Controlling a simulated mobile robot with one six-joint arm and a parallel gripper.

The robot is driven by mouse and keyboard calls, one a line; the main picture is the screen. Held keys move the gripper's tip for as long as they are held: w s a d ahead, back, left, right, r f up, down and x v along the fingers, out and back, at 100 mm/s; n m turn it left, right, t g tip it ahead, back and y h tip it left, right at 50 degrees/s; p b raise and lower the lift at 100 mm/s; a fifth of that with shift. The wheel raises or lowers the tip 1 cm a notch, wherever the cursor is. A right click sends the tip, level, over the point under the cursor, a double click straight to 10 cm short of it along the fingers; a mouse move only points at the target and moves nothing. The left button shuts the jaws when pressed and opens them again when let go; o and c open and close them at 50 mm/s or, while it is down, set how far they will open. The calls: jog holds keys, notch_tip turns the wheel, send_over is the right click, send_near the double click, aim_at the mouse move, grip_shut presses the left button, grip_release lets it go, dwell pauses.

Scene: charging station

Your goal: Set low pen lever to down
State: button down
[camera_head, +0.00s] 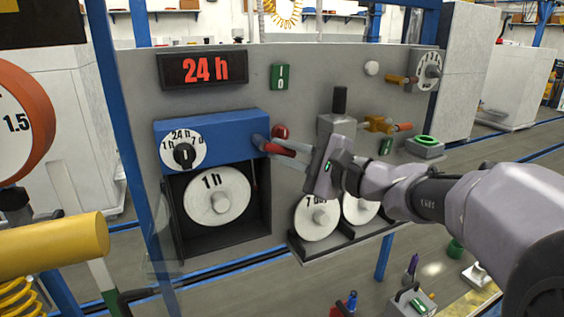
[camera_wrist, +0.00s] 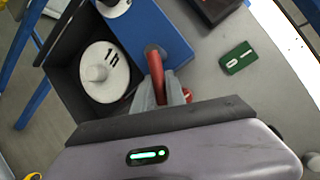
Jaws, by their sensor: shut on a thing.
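A lever with a red handle (camera_head: 277,150) sticks out from the right end of the blue housing (camera_head: 206,130). In the head view it points right and slightly down from its dark pivot. The red handle also shows in the wrist view (camera_wrist: 155,66), where its far end lies between the grey fingers of my gripper (camera_wrist: 159,94). My gripper (camera_head: 293,153) is shut on this handle; the fingers partly hide its tip. I see no label that names this lever.
A red knob (camera_head: 280,131) sits close behind the handle. A dial (camera_head: 183,150) is on the housing front, above a white "1 h" disc (camera_head: 217,196). A black-handled device (camera_head: 339,105) and a "7 d" disc (camera_head: 317,218) are near my wrist. A display (camera_head: 203,69) reads 24 h.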

jog(key=shift+s+a+f+m+t+y+b, duration=0.15)
jog(key=shift+f+m+t+b, duration=0.15)
jog(key=shift+m+b, duration=0.35)
jog(key=shift+w+a+f+m+t+y+b, duration=0.15)
jog(key=shift+f+m+t+b, duration=0.1)
jog(key=shift+m+b, duration=0.4)
jog(key=shift+s, duration=0.1)
jog(key=c, duration=1.4)
grip_release()
jog(key=shift+o, duration=0.2)
jog(key=shift+s, duration=0.1)
jog(key=p+v, duration=0.1)
jog(key=v, duration=1.6)
jog(key=shift+d+f, duration=0.1)
jog(key=shift+d, duration=0.05)
